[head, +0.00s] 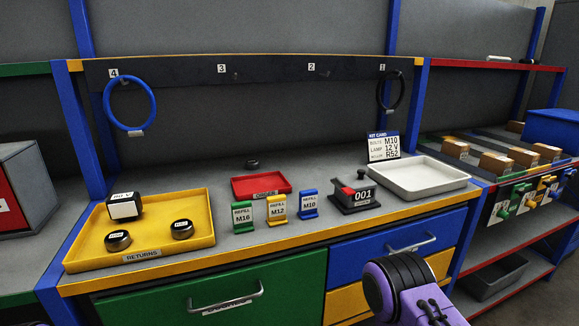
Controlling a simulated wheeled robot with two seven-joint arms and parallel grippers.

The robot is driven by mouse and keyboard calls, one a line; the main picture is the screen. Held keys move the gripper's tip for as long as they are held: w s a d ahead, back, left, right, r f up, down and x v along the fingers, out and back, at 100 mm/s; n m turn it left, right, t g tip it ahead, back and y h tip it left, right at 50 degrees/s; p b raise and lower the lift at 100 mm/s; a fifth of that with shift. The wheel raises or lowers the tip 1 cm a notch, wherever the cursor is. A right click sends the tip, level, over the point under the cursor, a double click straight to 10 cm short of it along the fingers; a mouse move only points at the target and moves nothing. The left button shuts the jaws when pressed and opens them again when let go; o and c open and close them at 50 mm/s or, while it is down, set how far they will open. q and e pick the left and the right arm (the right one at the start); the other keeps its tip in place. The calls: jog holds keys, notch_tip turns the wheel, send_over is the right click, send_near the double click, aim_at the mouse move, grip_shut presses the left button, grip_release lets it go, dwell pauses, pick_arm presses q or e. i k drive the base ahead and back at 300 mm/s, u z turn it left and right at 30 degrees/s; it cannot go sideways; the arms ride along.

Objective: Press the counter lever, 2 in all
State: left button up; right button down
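The counter (355,207) is a dark block on the workbench, right of the small refill stands and in front of the white tray. Its display reads 001. A small red part (349,191) shows on its top, and a dark piece (361,174) stands up behind it; which of these is the lever I cannot tell for sure. A purple and black part of my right arm shows at the bottom right, below and apart from the counter. No gripper fingers are in view on either side.
A yellow returns tray (84,250) holds a box and two round pieces. Green, yellow and blue refill stands (309,205), a red tray (262,185) and a white tray (459,178) stand nearby. A kit card (383,145) stands behind the counter. Drawers with handles are below.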

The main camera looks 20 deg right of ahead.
aim_at(349, 191)
jog(key=z, duration=2.35)
jog(key=k, duration=0.8)
jog(key=u, duration=0.75)
jog(key=i, duration=0.55)
